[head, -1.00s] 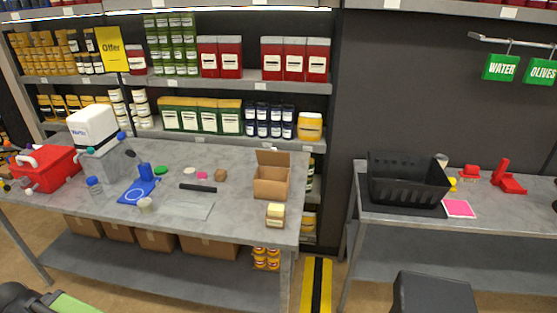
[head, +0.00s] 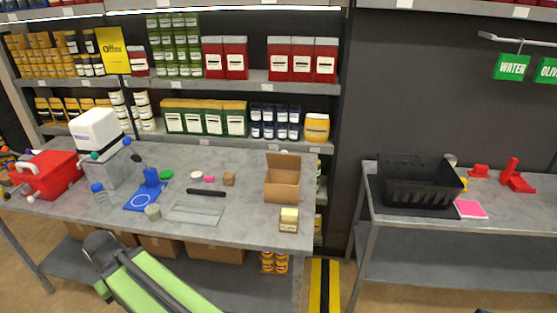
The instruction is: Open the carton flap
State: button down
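The small brown carton (head: 282,187) stands on the right part of the grey table in the head view. Its back flap (head: 284,161) stands upright and its top looks open; whether other flaps are folded cannot be told. My green and grey arm reaches in from the bottom edge, in front of the table. Its dark rounded end (head: 101,246) is at the table's front edge on the left, well away from the carton. Its fingers cannot be made out.
A yellow-topped block (head: 289,219) stands in front of the carton. A black bar (head: 206,192), blue stand (head: 149,189) and red toolbox (head: 47,173) lie to its left. A black crate (head: 415,188) stands on the right table, across a gap. Stocked shelves rise behind.

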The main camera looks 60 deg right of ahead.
aim_at(283, 161)
jog(key=i, duration=0.9)
jog(key=u, duration=0.05)
